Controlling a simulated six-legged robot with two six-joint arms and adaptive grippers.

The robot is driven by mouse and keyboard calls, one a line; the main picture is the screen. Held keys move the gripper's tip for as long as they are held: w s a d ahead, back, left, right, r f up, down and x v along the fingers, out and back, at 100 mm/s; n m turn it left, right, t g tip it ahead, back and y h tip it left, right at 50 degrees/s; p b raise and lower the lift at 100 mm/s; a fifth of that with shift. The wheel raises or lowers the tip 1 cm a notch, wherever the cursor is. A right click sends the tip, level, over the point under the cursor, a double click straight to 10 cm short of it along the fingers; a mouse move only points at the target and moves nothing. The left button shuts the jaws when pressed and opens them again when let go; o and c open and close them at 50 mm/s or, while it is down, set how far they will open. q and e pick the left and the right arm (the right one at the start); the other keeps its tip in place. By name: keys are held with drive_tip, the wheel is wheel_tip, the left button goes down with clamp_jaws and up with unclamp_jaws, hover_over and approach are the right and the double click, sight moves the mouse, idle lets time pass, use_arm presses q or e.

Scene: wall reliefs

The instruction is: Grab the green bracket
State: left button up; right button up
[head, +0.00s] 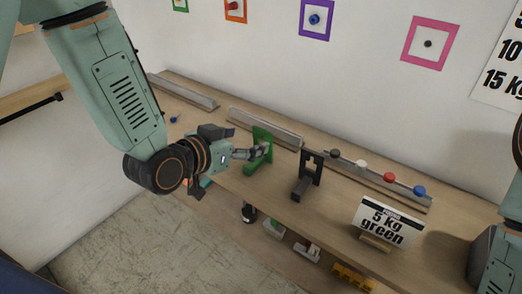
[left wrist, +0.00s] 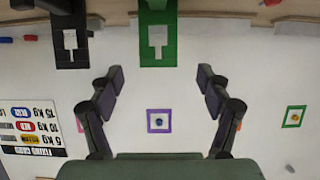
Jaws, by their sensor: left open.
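The green bracket (head: 261,138) stands upright on the wooden shelf in the head view, with its foot towards the front edge. In the left wrist view the green bracket (left wrist: 157,53) is at the top, between and beyond the fingertips, with a pale slot through its plate. My left gripper (head: 262,152) is open and empty, reaching in from the left; its fingers overlap the bracket in the head view. In the left wrist view, both fingers of the left gripper (left wrist: 160,75) are spread apart, with no visible contact on the bracket. My right gripper is not in view.
A black bracket (head: 308,170) stands right of the green one; it also shows in the left wrist view (left wrist: 72,50). A "5 kg green" sign (head: 389,221) stands further right. Grey rails (head: 265,128) run along the wall behind. Coloured frames hang above.

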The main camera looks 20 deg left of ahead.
sight(262, 133)
use_arm(q)
drive_tip(key=shift+w+d+f, duration=0.25)
drive_tip(key=shift+w+d, duration=0.15)
drive_tip(key=shift+w, duration=0.15)
drive_tip(key=x, duration=0.5)
drive_tip(key=shift+w+d+f, duration=0.1)
drive_tip(key=shift+w+f, duration=0.05)
drive_tip(key=shift+w, duration=0.15)
drive_tip(key=shift+s, duration=0.25)
drive_tip(key=shift+w, duration=0.35)
drive_tip(key=c, duration=0.5)
drive_tip(key=shift+s, duration=0.3)
drive_tip(key=c, duration=0.6)
drive_tip(key=shift+w, duration=0.25)
drive_tip(key=shift+c, duration=1.3)
